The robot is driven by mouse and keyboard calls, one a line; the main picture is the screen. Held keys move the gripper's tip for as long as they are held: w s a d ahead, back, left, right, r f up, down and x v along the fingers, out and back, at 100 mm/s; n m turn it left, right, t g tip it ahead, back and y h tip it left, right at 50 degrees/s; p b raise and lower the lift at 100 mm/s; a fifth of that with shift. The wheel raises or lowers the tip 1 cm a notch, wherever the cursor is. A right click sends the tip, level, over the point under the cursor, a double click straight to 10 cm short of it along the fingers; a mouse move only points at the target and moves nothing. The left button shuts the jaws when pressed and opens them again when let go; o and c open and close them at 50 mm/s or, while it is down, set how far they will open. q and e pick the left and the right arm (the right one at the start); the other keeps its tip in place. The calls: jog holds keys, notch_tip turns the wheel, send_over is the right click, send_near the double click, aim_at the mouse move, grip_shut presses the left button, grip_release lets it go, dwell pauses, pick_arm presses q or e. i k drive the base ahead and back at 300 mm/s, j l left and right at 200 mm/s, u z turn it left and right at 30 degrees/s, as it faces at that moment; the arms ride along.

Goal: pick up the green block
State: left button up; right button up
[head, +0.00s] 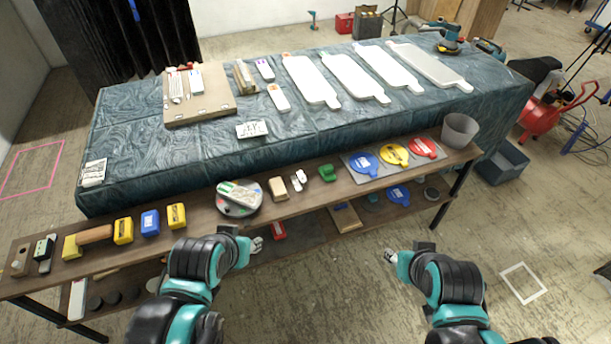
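A small green block (327,173) lies on the wooden shelf top (350,192), right of a few small white and grey pieces (298,180) and left of the coloured discs. My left gripper (257,244) is in front of the shelf edge, below and left of the green block and apart from it. My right gripper (389,256) is over open floor in front of the shelf, below and right of the block. Both grippers are small in view, and I cannot tell how far their fingers are open. I see nothing held in either.
A tan block (278,188) and a round dish (239,209) stand left of the green block. Blue (363,160), yellow (394,154) and red discs (423,147) lie to its right. A grey bucket (459,130) stands at the right end. A cloth-covered table (330,125) is behind.

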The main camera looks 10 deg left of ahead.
aim_at(327, 171)
jog(key=i+l+u, duration=0.2)
jog(key=i+l, duration=0.15)
jog(key=l, duration=0.25)
jog(key=i+l+u, duration=0.1)
jog(key=l, duration=0.2)
jog(key=i+l, duration=0.2)
jog(key=l, duration=0.15)
jog(key=i+l+u, duration=0.15)
jog(key=l, duration=0.15)
jog(key=u, duration=1.5)
